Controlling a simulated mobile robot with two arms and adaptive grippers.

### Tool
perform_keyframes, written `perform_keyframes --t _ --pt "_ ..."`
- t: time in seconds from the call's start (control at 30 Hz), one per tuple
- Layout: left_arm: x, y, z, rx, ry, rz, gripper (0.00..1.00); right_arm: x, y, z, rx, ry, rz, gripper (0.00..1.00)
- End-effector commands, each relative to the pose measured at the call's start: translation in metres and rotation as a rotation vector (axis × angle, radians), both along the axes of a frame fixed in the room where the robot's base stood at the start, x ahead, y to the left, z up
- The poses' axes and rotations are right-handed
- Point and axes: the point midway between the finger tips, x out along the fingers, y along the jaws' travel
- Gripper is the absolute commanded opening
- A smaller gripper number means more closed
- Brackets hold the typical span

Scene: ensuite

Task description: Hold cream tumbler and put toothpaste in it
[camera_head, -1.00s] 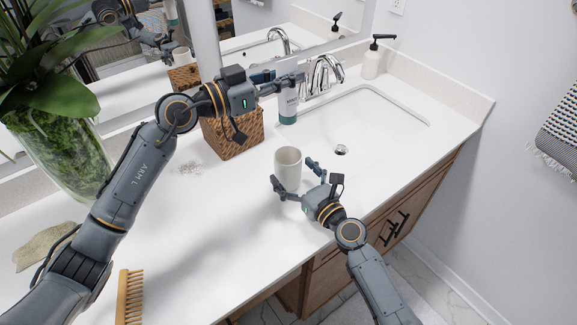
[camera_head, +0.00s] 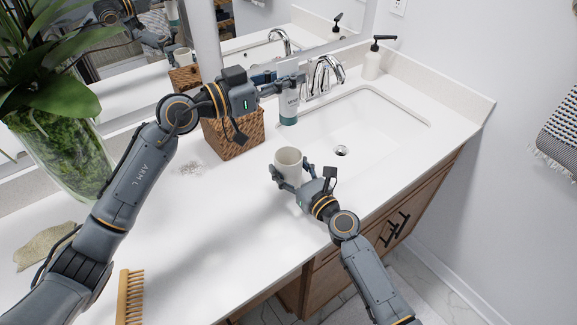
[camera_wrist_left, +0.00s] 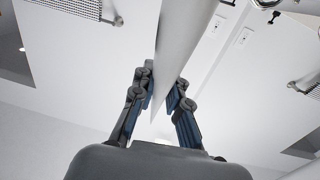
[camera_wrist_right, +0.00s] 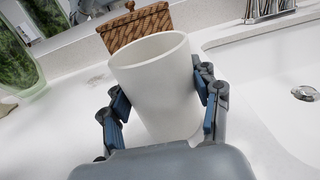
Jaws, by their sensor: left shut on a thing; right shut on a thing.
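The toothpaste (camera_head: 288,106) is a white tube with a teal cap at the bottom, upright beside the sink's back left corner. My left gripper (camera_head: 290,80) is shut on its upper part. In the left wrist view the white tube (camera_wrist_left: 182,50) runs between the fingers.
A woven basket (camera_head: 236,134) stands left of the toothpaste, close below my left arm. The faucet (camera_head: 322,75) is just right of my left gripper. A soap bottle (camera_head: 373,62) stands at the back right. A wooden comb (camera_head: 130,296) lies at the front left.

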Motion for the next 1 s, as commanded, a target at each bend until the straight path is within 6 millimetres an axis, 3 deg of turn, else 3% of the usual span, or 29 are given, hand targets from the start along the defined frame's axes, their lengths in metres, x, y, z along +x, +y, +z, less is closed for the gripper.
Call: perform_keyframes --t 1.0 --pt "0.000 0.000 -0.069 -0.002 0.002 0.000 0.00 0.000 0.000 -0.001 -0.001 0.001 0.000 0.23"
